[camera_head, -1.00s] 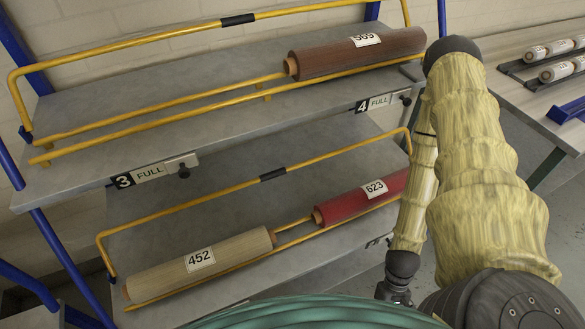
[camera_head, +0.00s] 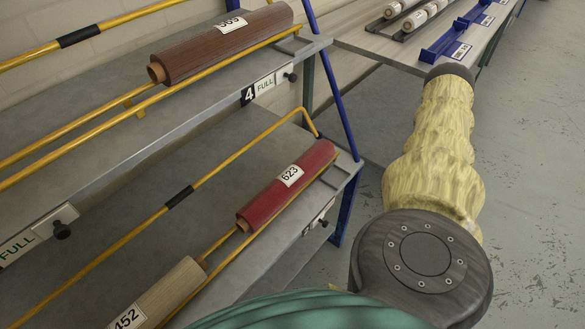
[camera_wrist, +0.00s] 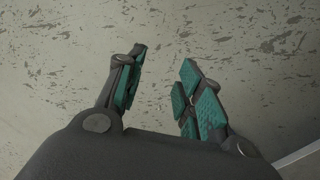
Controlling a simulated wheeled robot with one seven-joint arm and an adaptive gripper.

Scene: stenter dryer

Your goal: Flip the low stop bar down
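The low stop bar (camera_head: 222,162) is a yellow tube with a black band (camera_head: 179,197), running along the lower shelf (camera_head: 225,150) in the head view. Its right end bends down near the shelf's right side, so it appears raised. A red roll 623 (camera_head: 288,187) and a beige roll 452 (camera_head: 165,295) lie on the lower shelf, on the front side of the bar. My gripper (camera_wrist: 164,58) is open and empty in the wrist view, above bare floor. It is out of sight in the head view, so its distance to the bar cannot be told.
The upper shelf (camera_head: 60,128) holds a brown roll (camera_head: 222,45) and another yellow bar with a black band (camera_head: 80,37). A blue post (camera_head: 335,80) stands at the rack's right end. A table (camera_head: 375,48) with white rolls is behind. The floor (camera_head: 530,150) at right is clear.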

